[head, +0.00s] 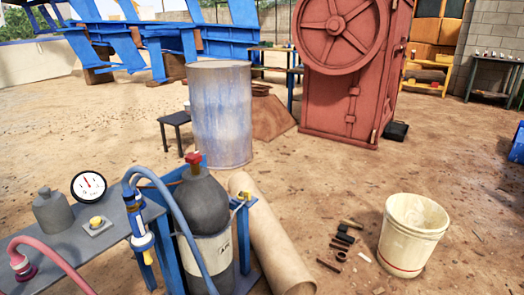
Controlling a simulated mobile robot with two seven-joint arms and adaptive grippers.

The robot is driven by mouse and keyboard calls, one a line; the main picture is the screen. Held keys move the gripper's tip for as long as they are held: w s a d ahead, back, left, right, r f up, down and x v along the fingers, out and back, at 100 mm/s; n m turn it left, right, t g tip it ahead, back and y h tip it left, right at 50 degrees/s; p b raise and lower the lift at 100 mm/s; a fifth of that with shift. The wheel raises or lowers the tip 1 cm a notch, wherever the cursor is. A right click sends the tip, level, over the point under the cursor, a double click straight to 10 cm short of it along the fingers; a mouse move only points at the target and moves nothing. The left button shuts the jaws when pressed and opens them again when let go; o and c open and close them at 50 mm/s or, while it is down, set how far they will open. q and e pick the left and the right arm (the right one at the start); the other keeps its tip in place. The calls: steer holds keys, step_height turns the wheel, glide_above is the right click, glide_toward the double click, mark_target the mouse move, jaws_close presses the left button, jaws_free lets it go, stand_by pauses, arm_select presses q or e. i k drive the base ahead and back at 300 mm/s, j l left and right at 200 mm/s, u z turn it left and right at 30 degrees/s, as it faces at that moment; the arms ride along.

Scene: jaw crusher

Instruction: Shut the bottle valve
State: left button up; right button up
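A gas bottle (206,205) with a dark rounded top and a pale label stands upright in a blue frame at the lower middle of the head view. Its red valve handle (194,157) sits at the very top of the bottle. I cannot tell from the handle whether the valve is open or shut. A blue hose (183,222) arches over beside the bottle's left side. Neither of my grippers shows in the head view.
A grey bench (60,258) on the left holds a gauge (88,187), a yellow button box (97,223) and a pink hose (60,262). A white bucket (411,235) and a drum (221,115) stand on open ground.

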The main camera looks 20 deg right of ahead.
mark_target(194, 158)
steer(key=z, duration=0.15)
steer(key=i+l, duration=0.2)
steer(key=l, duration=0.2)
steer(key=i+l+z, duration=0.15)
steer(key=l, duration=0.25)
steer(key=i+l, duration=0.2)
steer(key=l, duration=0.2)
steer(key=i+l+z, duration=0.1)
steer(key=l, duration=0.25)
steer(key=i+l, duration=0.05)
steer(key=i, duration=0.05)
